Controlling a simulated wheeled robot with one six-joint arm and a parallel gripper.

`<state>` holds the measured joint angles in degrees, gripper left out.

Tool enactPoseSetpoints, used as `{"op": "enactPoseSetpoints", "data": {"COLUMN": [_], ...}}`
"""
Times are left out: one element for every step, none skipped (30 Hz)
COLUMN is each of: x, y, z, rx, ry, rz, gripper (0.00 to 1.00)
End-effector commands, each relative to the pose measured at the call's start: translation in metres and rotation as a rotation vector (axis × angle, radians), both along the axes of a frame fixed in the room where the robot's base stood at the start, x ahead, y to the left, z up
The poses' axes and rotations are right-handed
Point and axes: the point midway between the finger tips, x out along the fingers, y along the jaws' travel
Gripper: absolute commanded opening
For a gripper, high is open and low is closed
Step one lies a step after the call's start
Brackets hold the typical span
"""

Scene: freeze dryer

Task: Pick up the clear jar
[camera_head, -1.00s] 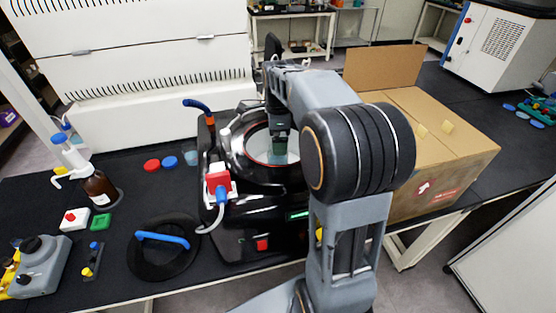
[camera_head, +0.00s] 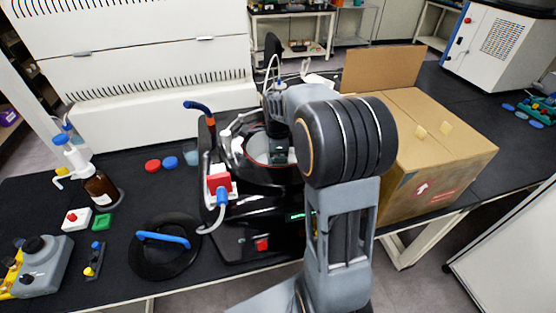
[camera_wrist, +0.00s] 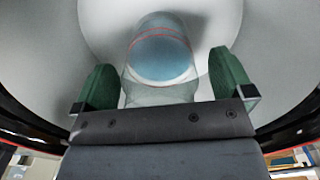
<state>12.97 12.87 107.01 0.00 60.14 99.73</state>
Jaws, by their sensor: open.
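The clear jar (camera_wrist: 160,55) shows in the wrist view, see-through with a blue content and a thin red line around it. It is inside the round, pale-walled chamber (camera_wrist: 215,25) of the black freeze dryer. My gripper (camera_wrist: 165,82) is open, with one green-padded finger on each side of the jar. The jar lies between and just beyond the fingers; I see gaps and no clear contact. In the head view my gripper (camera_head: 279,156) reaches down into the open freeze dryer (camera_head: 235,210), and the jar there cannot be made out.
The round black lid (camera_head: 165,262) with a blue handle lies on the bench at the left. The chamber rim surrounds my gripper closely. A cardboard box (camera_head: 435,150) stands right of the dryer. A brown bottle (camera_head: 100,190) and small caps stand at the left.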

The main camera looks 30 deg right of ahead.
Motion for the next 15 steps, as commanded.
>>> {"op": "enactPoseSetpoints", "data": {"x": [0.0001, 0.0001, 0.0001, 0.0001, 0.0001, 0.0001, 0.0001, 0.0001, 0.0001, 0.0001, 0.0001, 0.0001, 0.0001, 0.0001, 0.0001], "y": [0.0000, 0.0000, 0.0000, 0.0000, 0.0000, 0.0000, 0.0000, 0.0000, 0.0000, 0.0000, 0.0000, 0.0000, 0.0000, 0.0000, 0.0000], "z": [0.0002, 0.0002, 0.0003, 0.0003, 0.0003, 0.0004, 0.0004, 0.0004, 0.0004, 0.0005, 0.0005, 0.0005, 0.0005, 0.0005, 0.0005], "rx": [0.000, 0.000, 0.000, 0.000, 0.000, 0.000, 0.000, 0.000, 0.000, 0.000, 0.000, 0.000, 0.000, 0.000, 0.000], "ry": [0.000, 0.000, 0.000, 0.000, 0.000, 0.000, -0.001, -0.001, -0.001, -0.001, -0.001, -0.001, -0.001, -0.001, -0.001], "rz": [0.000, 0.000, 0.000, 0.000, 0.000, 0.000, 0.000, 0.000, 0.000, 0.000, 0.000, 0.000, 0.000, 0.000, 0.000], "gripper": [0.97, 0.94, 0.90, 0.87, 0.84, 0.81, 0.78, 0.75, 0.71, 0.68, 0.65, 0.61, 0.58, 0.56, 0.52]}}
